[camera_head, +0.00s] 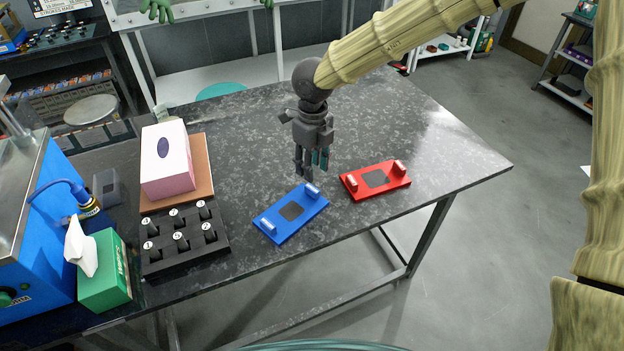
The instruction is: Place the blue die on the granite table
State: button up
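Whether the fingers touch the die cannot be told. The fingers look close together, and the space between them is hard to see.
A similar red die (375,181) lies just right of the blue one. To the left are a black holder (185,242) with several numbered pieces, a pink-white box (167,160) on a brown board, a green tissue box (105,272) and a blue machine (40,230). The table's right part is clear.

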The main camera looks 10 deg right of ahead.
jog(key=shift+r, duration=2.2)
jog(key=shift+r, duration=0.1)
